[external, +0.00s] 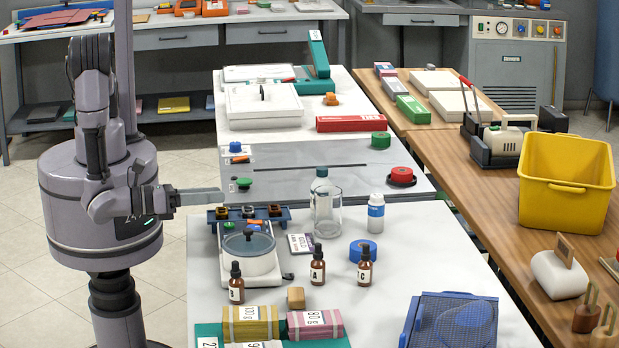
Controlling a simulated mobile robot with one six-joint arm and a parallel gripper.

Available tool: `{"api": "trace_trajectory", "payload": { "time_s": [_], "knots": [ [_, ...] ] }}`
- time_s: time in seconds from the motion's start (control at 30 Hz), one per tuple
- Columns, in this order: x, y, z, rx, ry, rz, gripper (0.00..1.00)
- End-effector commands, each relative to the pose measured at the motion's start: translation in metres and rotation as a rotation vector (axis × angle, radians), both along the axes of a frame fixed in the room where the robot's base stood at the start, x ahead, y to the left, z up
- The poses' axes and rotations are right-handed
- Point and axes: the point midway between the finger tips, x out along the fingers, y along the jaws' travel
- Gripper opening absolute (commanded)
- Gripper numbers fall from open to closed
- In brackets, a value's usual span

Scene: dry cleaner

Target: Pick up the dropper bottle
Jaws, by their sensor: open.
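Three brown dropper bottles with black caps and white labels stand upright on the near white table. One dropper bottle (236,287) is at the left. The dropper bottle marked A (317,270) is in the middle. The third dropper bottle, apparently marked C (365,270), is at the right. My gripper (218,196) points right at the table's left edge, behind and left of all three bottles. It is open, with nothing seen between its fingers, and is well apart from the bottles.
A scale with a lidded round pan (248,252) and a blue rack (249,215) stand between my gripper and the bottles. A glass jar (326,210), white bottle (375,219), blue tape roll (363,251), wooden block (296,297) and wrapped bundles (251,322) are nearby. Bare tabletop lies right of the bottles.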

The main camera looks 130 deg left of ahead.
Motion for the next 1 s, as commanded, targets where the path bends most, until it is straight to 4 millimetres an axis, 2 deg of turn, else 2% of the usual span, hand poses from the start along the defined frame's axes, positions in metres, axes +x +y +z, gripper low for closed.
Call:
{"api": "trace_trajectory", "payload": {
  "time_s": [0.03, 0.1, 0.13, 0.2, 0.3, 0.37, 0.6, 0.7, 0.93, 1.0],
  "knots": [
    [0.005, -0.028, -0.028, 0.077, 0.036, -0.142, 0.46],
    [0.007, -0.065, -0.066, 0.150, 0.066, -0.335, 0.46],
    [0.006, -0.077, -0.081, 0.171, 0.078, -0.402, 0.46],
    [0.000, -0.098, -0.108, 0.202, 0.100, -0.520, 0.46],
    [-0.003, -0.110, -0.127, 0.217, 0.113, -0.598, 0.46],
    [0.005, -0.109, -0.131, 0.217, 0.114, -0.607, 0.46],
    [0.072, -0.085, -0.131, 0.216, 0.112, -0.599, 0.46],
    [0.093, -0.079, -0.130, 0.217, 0.113, -0.600, 0.46],
    [0.117, -0.071, -0.129, 0.218, 0.114, -0.600, 0.46],
    [0.130, -0.064, -0.128, 0.218, 0.112, -0.599, 0.46]
  ]
}}
